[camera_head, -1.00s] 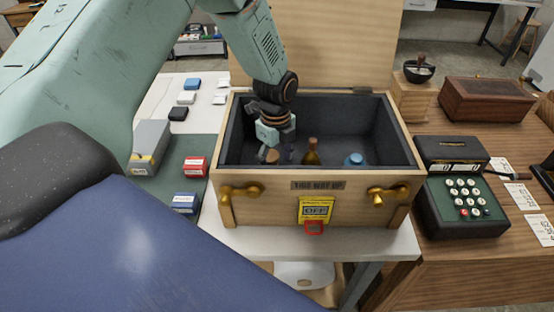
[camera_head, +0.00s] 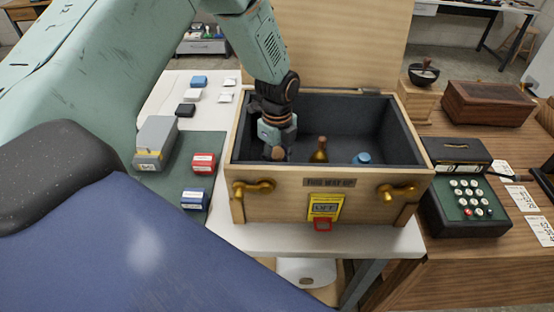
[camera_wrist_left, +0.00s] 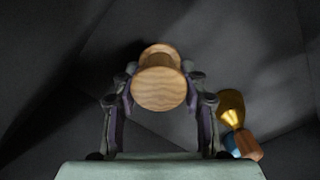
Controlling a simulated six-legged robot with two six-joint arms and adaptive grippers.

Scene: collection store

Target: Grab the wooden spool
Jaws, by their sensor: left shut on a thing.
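The wooden spool (camera_wrist_left: 160,87) is in the left wrist view, its round pale end facing the camera, between the two fingers. My left gripper (camera_wrist_left: 161,100) is shut on it. In the head view the left gripper (camera_head: 277,146) reaches down inside the open wooden box (camera_head: 265,208), near its front left. The spool's end (camera_head: 278,154) shows just behind the front wall; its lower part is hidden there. My right gripper is not in view.
The raised lid (camera_head: 340,45) is behind. A cash register (camera_head: 465,198) is right of the box; small boxes (camera_head: 204,163) lie left.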

